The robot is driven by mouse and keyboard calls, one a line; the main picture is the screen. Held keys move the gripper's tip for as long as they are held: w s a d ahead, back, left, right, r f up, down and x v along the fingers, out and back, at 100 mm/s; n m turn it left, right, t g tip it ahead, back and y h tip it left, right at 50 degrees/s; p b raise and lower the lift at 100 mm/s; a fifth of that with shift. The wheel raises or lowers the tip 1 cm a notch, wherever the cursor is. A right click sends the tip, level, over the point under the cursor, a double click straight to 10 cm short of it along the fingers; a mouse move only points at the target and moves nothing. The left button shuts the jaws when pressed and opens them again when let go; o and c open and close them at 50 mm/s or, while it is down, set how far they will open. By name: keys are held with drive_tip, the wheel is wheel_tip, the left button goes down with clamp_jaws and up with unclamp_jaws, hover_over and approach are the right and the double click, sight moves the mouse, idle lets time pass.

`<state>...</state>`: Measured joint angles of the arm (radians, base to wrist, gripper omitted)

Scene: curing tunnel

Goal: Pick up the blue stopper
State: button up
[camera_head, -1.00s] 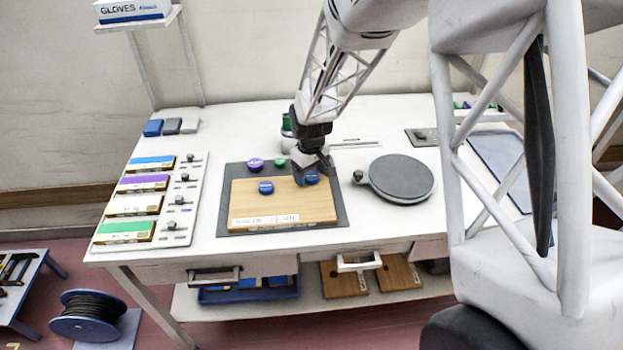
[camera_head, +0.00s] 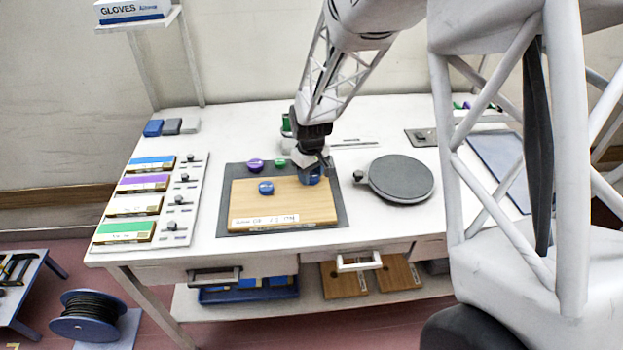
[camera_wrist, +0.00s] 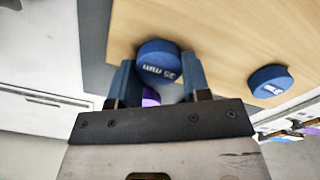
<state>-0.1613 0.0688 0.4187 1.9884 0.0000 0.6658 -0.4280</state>
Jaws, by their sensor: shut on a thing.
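Two blue stoppers show in the head view. My gripper (camera_head: 312,172) is shut on the right one (camera_head: 310,178), over the right part of the wooden board (camera_head: 290,206). The fingers partly hide this stopper. In the wrist view, the held stopper (camera_wrist: 160,58), marked "35 mm", sits between the two finger tips. I cannot tell whether it touches the board. The other blue stopper (camera_head: 266,187) stands on the board to the left, apart from my gripper; it also shows at the right of the wrist view (camera_wrist: 270,81).
A purple stopper (camera_head: 255,165) and a green stopper (camera_head: 280,163) lie behind the board on the dark mat (camera_head: 233,171). A round grey plate (camera_head: 401,178) is to the right. A panel with coloured blocks (camera_head: 180,225) lies left. The table's front strip is clear.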

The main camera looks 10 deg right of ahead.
sight(311, 175)
drive_tip(key=shift+r, duration=0.1)
drive_tip(key=shift+r, duration=0.35)
wheel_tip(311, 175, up, 3)
drive_tip(key=shift+f, duration=0.1)
drive_tip(key=s, duration=0.5)
drive_tip(key=s+d+r, duration=0.1)
drive_tip(key=s, duration=0.4)
drive_tip(key=s+d, duration=0.1)
drive_tip(key=s, duration=0.4)
drive_tip(key=shift+s+d+r, duration=0.15)
drive_tip(key=shift+s+d, duration=0.1)
drive_tip(key=shift+s, duration=0.15)
drive_tip(key=shift+r, duration=0.25)
drive_tip(key=shift+r, duration=2.25)
